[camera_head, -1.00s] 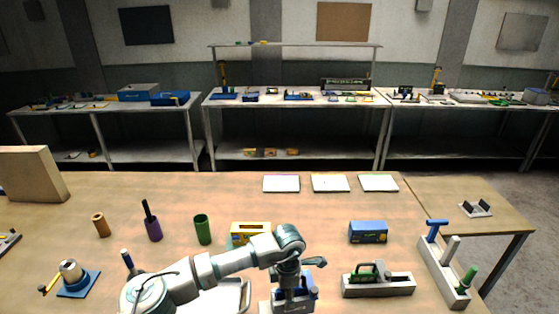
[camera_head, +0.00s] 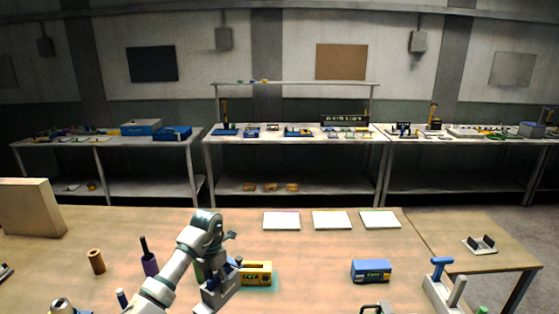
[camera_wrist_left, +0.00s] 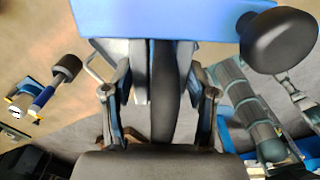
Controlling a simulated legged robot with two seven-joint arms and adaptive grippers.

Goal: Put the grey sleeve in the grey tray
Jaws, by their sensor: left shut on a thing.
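My left gripper (camera_head: 222,288) is over the table in front of the yellow box. In the left wrist view, its jaws (camera_wrist_left: 165,95) are shut on a dark curved piece (camera_wrist_left: 164,75), with a blue flat part (camera_wrist_left: 210,20) just beyond and a black knob (camera_wrist_left: 278,40) at right. I cannot tell whether these belong to one thing. I cannot make out the grey sleeve or the grey tray for certain.
Near the arm stand a brown cylinder (camera_head: 96,262), a purple cylinder with a black rod (camera_head: 149,264), a mostly hidden green cylinder (camera_head: 198,272) and a yellow box (camera_head: 257,272). A blue box (camera_head: 371,271) and a grey rack (camera_head: 440,293) are at right. White cards (camera_head: 331,220) lie behind.

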